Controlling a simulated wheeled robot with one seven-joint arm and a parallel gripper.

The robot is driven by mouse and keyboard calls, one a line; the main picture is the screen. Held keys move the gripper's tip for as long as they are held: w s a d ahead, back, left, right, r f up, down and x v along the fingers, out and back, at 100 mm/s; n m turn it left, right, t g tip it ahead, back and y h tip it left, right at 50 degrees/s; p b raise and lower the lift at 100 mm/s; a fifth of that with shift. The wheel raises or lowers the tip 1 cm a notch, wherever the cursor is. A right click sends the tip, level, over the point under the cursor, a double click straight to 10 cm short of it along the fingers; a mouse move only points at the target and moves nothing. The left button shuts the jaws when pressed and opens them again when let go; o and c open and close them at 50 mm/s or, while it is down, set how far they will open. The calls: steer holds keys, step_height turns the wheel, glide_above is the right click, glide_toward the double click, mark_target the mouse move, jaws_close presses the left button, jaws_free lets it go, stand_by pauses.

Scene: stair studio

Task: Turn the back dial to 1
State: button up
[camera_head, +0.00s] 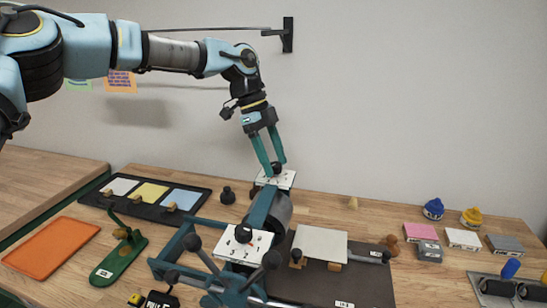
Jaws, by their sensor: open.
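The back dial (288,181) is a small white plate with marks, at the far end of a teal and grey device on the wooden table. A dark knob (278,168) shows at its middle. My gripper (273,169) reaches down from above, with its two teal fingers at this knob. The fingers are open; I cannot tell whether they touch the knob. The numbers on the back dial are too small to read, and the fingers hide part of it. A front dial (262,243) with a white numbered plate and dark knob sits nearer on the same device.
A black tray (103,200) with coloured tiles lies at the left, near an orange tray (50,247) and a green stand (118,263). Dark knobbed handles (192,243) stick up in front. Blocks and two capped jars (433,209) stand at the right. The wall is close behind.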

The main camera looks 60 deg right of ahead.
jaws_close()
stand_by(0.3)
steer(key=shift+f+n+b, duration=0.1)
steer(key=shift+n+b, duration=0.3)
steer(key=shift+b, duration=0.05)
steer(key=n+h+b, duration=0.1)
steer(key=n+b, duration=0.1)
steer(key=n, duration=0.1)
steer(key=shift+a+f+t+b, duration=0.1)
steer(key=shift+a+t+b, duration=0.05)
steer(key=shift+t+b, duration=0.2)
steer(key=n+h+b, duration=0.1)
steer(key=n+b, duration=0.1)
steer(key=n, duration=0.1)
steer(key=n+t+h+b, duration=0.1)
steer(key=n+b, duration=0.2)
steer(key=shift+s+a, duration=0.1)
steer(key=shift+s, duration=0.05)
steer(key=n+t+b, duration=0.1)
steer(key=n, duration=0.1)
steer(key=n+t+h+b, duration=0.1)
steer(key=n+b, duration=0.1)
steer(key=n, duration=0.1)
steer(key=shift+s+n, duration=0.2)
steer(key=shift+n, duration=0.1)
steer(key=shift+n+t+b, duration=0.95)
steer(key=shift+n+b, duration=0.35)
steer(key=shift+n, duration=0.9)
steer(key=shift+r, duration=0.2)
jaws_free()
